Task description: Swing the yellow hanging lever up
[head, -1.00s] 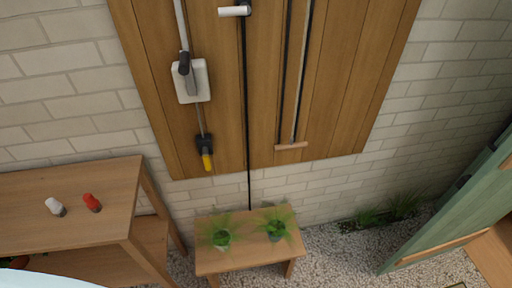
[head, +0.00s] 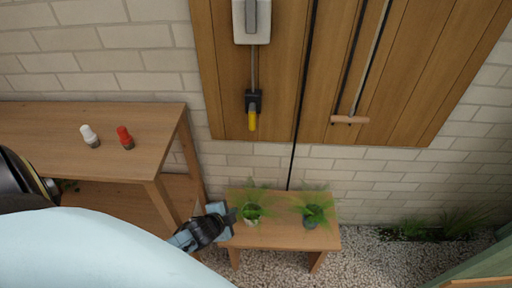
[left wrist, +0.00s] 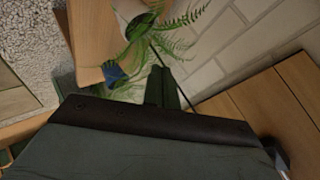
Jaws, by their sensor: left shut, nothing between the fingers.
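The yellow lever (head: 252,121) hangs straight down from a black mount at the lower left of the wooden wall panel in the head view. A grey rod runs up from the mount to a white box. My left gripper (head: 231,216) is shut and empty, low beside the left end of the small bench, well below the lever and apart from it. Its dark fingers also show in the left wrist view (left wrist: 162,88). I cannot make out the lever in the left wrist view. My right gripper is not in view.
The small bench (head: 285,235) holds two potted plants (head: 252,212) (head: 313,215), close to my left gripper. A wooden shelf table (head: 85,150) at left carries a white bottle (head: 90,136) and a red bottle (head: 125,138). A wooden T-handle (head: 349,120) hangs right of the lever.

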